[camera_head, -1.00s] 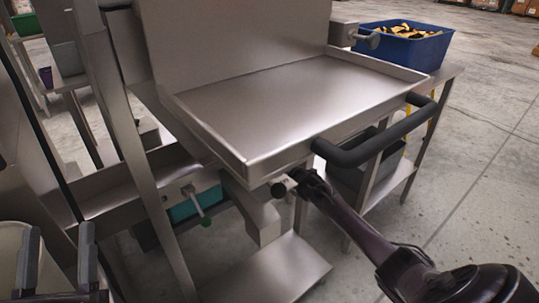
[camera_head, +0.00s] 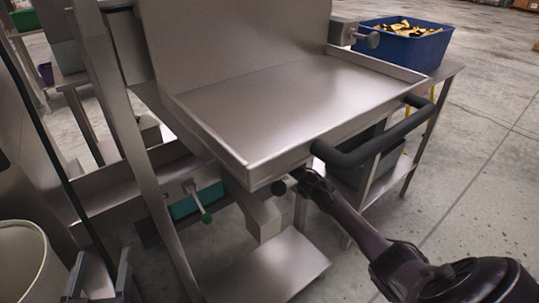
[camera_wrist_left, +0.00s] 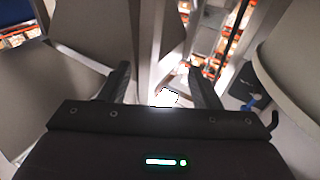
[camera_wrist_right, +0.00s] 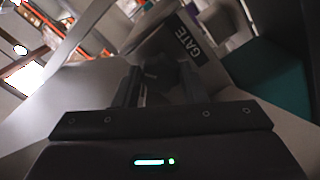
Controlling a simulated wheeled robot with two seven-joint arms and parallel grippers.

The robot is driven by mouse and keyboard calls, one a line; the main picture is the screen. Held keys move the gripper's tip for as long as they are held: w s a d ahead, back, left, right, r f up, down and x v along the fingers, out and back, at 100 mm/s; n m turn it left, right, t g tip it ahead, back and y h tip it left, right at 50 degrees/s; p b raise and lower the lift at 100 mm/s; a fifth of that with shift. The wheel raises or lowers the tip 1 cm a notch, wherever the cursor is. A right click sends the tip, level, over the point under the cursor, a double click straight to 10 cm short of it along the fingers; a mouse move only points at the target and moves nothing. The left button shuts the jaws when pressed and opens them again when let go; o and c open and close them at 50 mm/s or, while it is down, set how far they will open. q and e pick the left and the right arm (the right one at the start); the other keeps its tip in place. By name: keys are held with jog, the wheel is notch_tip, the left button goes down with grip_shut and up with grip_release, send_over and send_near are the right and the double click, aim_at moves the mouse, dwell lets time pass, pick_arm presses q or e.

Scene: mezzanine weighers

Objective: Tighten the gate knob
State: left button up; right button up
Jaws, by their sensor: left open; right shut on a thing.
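A dark round knob (camera_head: 279,187) shows under the near corner of the steel tray (camera_head: 290,95), right beside my right gripper (camera_head: 299,177). The right gripper's fingers are largely hidden under the tray and its black handle. In the right wrist view, my right gripper (camera_wrist_right: 157,82) is shut on a dark thing, which I take to be the gate knob; its outline is unclear. A dark plate reading "GATE" (camera_wrist_right: 188,43) sits just beyond the fingers. My left gripper (camera_head: 97,277) is open and empty at the lower left, away from the tray.
A black bar handle (camera_head: 375,140) runs along the tray's front. A blue bin (camera_head: 405,45) stands at the back right. A pale drum (camera_head: 28,265) is at the lower left. Open floor lies right.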

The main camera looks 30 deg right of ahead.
jog(key=shift+f, duration=0.1)
jog(key=o, duration=1)
jog(key=shift+s, duration=0.15)
pick_arm(q)
jog(key=s+f+g+y+p, duration=0.1)
jog(key=s+f+g, duration=0.3)
jog(key=f, duration=0.6)
jog(key=s+a+f+g+y+p, duration=0.1)
jog(key=s+f+g, duration=0.4)
jog(key=f, duration=0.5)
jog(key=shift+s+a+g+y+p, duration=0.25)
jog(key=shift+g+y+p, duration=0.2)
jog(key=shift+g+y, duration=0.55)
pick_arm(e)
jog(key=s, duration=0.7)
jog(key=shift+s+d, duration=0.3)
jog(key=shift+d, duration=0.05)
